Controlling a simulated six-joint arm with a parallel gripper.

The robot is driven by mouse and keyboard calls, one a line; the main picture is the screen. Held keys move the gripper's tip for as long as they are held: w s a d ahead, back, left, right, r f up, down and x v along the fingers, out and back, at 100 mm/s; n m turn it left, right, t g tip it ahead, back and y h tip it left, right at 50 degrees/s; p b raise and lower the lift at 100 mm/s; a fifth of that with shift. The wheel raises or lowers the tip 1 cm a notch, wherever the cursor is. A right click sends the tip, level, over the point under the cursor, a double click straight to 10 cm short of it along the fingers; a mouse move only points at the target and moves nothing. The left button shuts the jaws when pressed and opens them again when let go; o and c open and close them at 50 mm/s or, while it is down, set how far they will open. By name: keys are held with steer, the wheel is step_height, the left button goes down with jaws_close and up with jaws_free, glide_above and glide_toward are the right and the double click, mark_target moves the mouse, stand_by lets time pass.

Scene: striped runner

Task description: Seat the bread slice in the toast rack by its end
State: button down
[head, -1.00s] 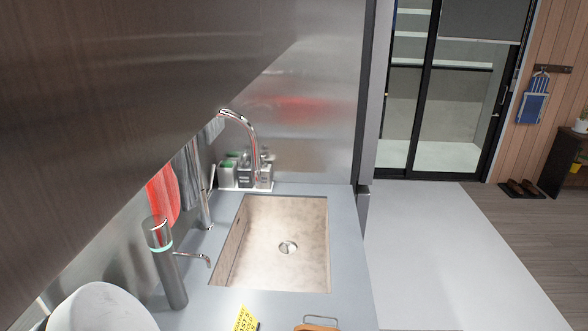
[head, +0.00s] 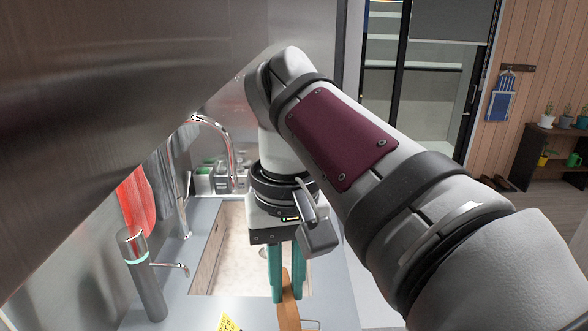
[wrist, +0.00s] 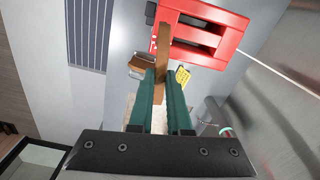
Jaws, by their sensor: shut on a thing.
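The brown bread slice (wrist: 161,46) shows edge-on in the wrist view, upright between the teal fingers of my gripper (wrist: 159,75). My gripper is shut on it, and part of the slice reaches beyond the fingertips. In the head view the slice (head: 290,309) hangs below my gripper (head: 287,288), and the bottom edge of the picture cuts it off. A small wire rack (wrist: 136,74) with something brown at it, seemingly the toast rack, stands just left of the slice in the wrist view. Its wire (head: 312,322) barely shows in the head view. I cannot tell whether slice and rack touch.
A red slotted appliance (wrist: 232,22), like a toaster, with a white cord lies close beyond the slice. A yellow card (wrist: 182,76) is beside the fingers. A striped runner (wrist: 88,32) lies left.

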steer(key=w+d+m, duration=0.5)
steer(key=w+d, duration=0.6)
steer(key=w+d+f+n, duration=0.1)
steer(key=w+f+n, duration=0.1)
steer(key=f+n, duration=0.75)
steer(key=w+d+f+n, duration=0.1)
steer(key=w+f+n, duration=0.1)
steer(key=f+n, duration=0.75)
steer(key=w+a+f, duration=0.4)
steer(key=a+f, duration=0.6)
steer(key=shift+w+a+f+n, duration=0.15)
steer(key=shift+w+f+n, duration=0.15)
steer(key=shift+n, duration=0.1)
steer(key=shift+f, duration=0.1)
